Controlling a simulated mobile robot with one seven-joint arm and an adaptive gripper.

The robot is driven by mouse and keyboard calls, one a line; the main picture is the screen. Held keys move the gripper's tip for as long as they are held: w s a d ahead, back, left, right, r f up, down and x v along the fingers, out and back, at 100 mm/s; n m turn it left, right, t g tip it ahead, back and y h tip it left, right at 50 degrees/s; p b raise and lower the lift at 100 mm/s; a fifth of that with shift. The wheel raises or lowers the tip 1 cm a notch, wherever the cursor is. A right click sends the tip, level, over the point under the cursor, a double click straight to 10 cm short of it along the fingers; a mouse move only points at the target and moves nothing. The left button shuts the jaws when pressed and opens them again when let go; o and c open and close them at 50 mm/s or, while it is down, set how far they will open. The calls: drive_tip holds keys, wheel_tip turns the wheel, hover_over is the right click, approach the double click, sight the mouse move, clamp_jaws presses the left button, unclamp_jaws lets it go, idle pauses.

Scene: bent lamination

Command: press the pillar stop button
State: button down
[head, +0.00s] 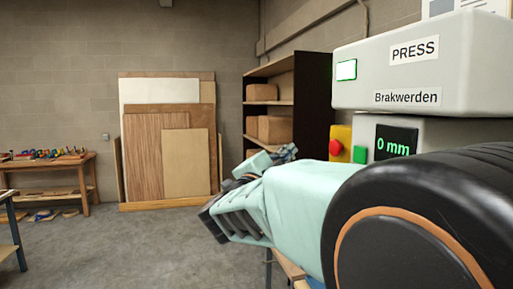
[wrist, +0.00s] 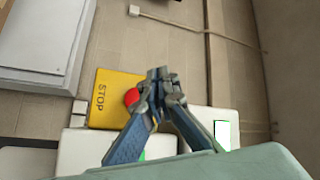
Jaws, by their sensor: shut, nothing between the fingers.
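The stop button is a red round knob (head: 336,147) on a yellow box (head: 343,133) at the left side of the press. In the wrist view the yellow box (wrist: 104,98) reads "STOP", and its red button (wrist: 131,96) is partly covered by my left finger. My gripper (wrist: 159,75) is shut and empty, its tips just right of and above the button in that view. I cannot tell the gap between the tips and the button. In the head view my gripper (head: 288,152) is partly hidden by my own wrist, left of the button.
The press head (head: 420,65) overhangs the yellow box. A green button (head: 360,154) and a "0 mm" display (head: 396,142) sit right of it. A shelf with boxes (head: 276,129) stands behind. Boards (head: 160,130) lean on the back wall. A tool bench (head: 50,165) stands far left; open floor lies between.

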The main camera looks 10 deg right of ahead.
sight(329, 146)
drive_tip(key=d+b, duration=0.1)
drive_tip(key=d, duration=0.7)
drive_tip(key=shift+d+b, duration=0.35)
drive_tip(key=shift+b, duration=0.05)
drive_tip(key=shift+w+d, duration=0.1)
drive_tip(key=shift+d, duration=0.05)
idle(1.0)
drive_tip(key=shift+d, duration=0.25)
drive_tip(key=shift+d+b, duration=0.6)
drive_tip(key=shift+d, duration=0.05)
idle(0.8)
drive_tip(key=shift+a, duration=1)
drive_tip(key=shift+a+p, duration=0.4)
drive_tip(key=shift+a, duration=2.1)
